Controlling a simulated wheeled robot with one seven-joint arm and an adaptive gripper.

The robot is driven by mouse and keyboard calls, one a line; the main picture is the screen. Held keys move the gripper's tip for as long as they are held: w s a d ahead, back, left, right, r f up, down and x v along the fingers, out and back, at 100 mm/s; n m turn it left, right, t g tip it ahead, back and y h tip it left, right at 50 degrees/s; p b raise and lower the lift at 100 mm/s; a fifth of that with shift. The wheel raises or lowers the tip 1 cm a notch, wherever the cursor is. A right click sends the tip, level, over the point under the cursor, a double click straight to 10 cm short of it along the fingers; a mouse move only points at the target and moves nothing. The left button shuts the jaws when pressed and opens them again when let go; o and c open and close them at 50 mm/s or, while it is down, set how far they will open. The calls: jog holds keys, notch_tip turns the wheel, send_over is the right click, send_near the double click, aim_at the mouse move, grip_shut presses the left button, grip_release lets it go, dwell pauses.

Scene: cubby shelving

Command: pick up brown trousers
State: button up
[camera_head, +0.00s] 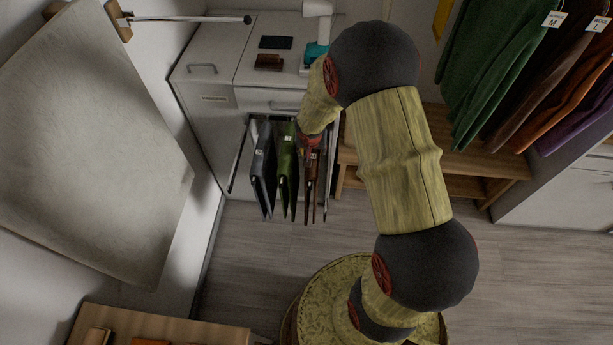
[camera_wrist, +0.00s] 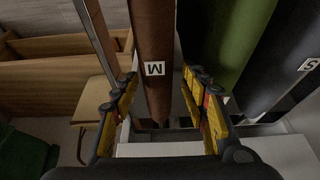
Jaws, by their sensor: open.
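Brown trousers (camera_head: 311,178) hang at the right side of a small rack of hanging trousers in the head view. In the wrist view the brown trousers (camera_wrist: 153,35) carry a white tag marked M and run down between the two fingers. My gripper (camera_wrist: 160,100) is open, with one yellow-padded finger on each side of the trousers and gaps showing. In the head view my gripper (camera_head: 310,142) is at the top of the brown trousers, partly hidden by my arm.
Green trousers (camera_head: 286,165) and dark grey trousers (camera_head: 263,170) hang to the left. A thin bar-like item (camera_wrist: 92,30) hangs close on the other side. A white cabinet (camera_head: 208,95) stands behind, and a wooden bench (camera_head: 460,150) is to the right. More garments (camera_head: 500,70) hang at upper right.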

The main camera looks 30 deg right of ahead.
jog(key=shift+d+b+x, duration=0.15)
jog(key=shift+b+x, duration=0.5)
jog(key=shift+x, duration=1.1)
jog(key=shift+d+b+x, duration=0.15)
jog(key=shift+b+x, duration=0.45)
jog(key=shift+x, duration=1.15)
jog(key=shift+f+b, duration=0.2)
jog(key=shift+b, duration=0.25)
jog(key=c, duration=0.3)
jog(key=c, duration=0.8)
grip_shut()
